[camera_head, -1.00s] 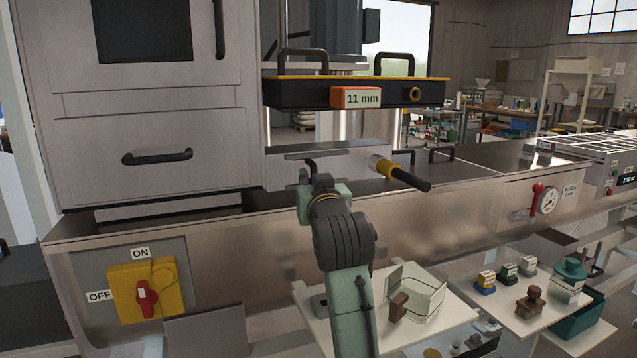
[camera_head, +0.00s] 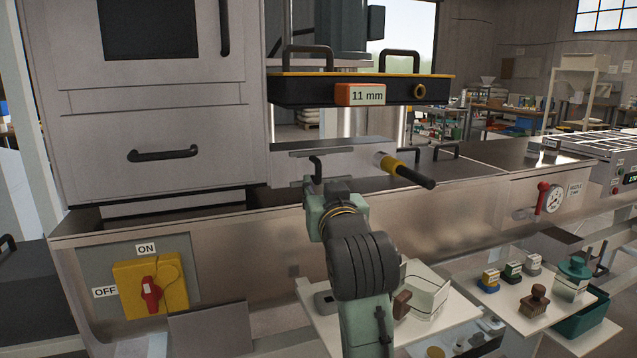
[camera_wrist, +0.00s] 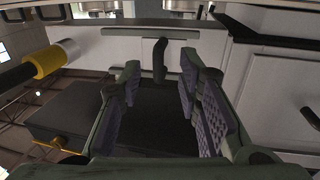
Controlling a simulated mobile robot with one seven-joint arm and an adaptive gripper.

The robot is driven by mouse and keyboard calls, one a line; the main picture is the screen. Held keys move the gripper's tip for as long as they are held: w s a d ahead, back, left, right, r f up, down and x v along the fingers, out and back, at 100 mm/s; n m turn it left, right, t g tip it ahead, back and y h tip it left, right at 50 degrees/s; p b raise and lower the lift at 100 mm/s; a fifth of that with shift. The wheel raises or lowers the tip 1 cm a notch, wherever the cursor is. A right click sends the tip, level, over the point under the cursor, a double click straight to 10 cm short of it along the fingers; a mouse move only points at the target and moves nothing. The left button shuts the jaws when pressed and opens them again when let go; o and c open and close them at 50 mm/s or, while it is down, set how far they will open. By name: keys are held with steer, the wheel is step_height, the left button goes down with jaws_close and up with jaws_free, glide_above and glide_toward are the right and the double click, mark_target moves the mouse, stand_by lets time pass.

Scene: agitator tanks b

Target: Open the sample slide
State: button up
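A small dark upright handle (camera_head: 316,168) sits on a pale metal front panel (camera_head: 350,163) below the black 11 mm tray. This looks like the sample slide, but no label shows on it. My gripper (camera_head: 330,190) is just in front of and slightly right of the handle in the head view; the fingertips are hard to make out there. In the wrist view my gripper (camera_wrist: 163,85) is open, its padded fingers well apart. The handle (camera_wrist: 160,58) appears between and beyond the fingertips, with no contact visible. The panel appears closed against the machine.
A black and yellow lever (camera_head: 405,170) sticks out right of the handle. The black 11 mm tray (camera_head: 440,92) overhangs above. A grey cabinet (camera_head: 160,115) stands left. A yellow switch box (camera_head: 150,286) and a white shelf (camera_head: 465,310) are lower down.

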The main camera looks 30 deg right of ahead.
steer(key=v, duration=0.6)
stand_by(0.4)
